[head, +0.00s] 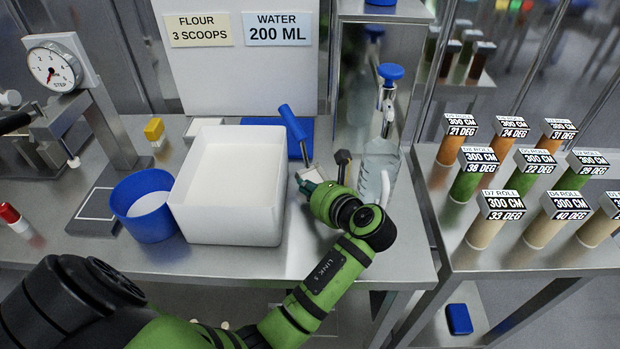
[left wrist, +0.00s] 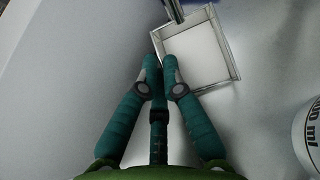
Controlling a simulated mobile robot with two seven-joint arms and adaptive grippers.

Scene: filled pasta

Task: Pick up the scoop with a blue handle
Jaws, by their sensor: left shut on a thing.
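The scoop has a blue handle (head: 292,122) that stands up tilted, to the right of the white bin in the head view. Its square metal pan (left wrist: 202,58) shows in the left wrist view with a pale inside, and the handle shaft rises at the top. My left gripper (head: 308,184) is at the pan, low beside the bin's right wall. In the left wrist view its teal fingertips (left wrist: 161,62) are closed together at the pan's near left corner, on its rim. The head view partly hides the contact. My right gripper is not in view.
The open white bin (head: 277,228) and a blue tub (head: 145,207) stand left of the gripper. A clear bottle with a blue cap (head: 391,72) stands close on the right. A dial press (head: 52,66) is at left. Labelled rolls (head: 487,218) stand on the right table.

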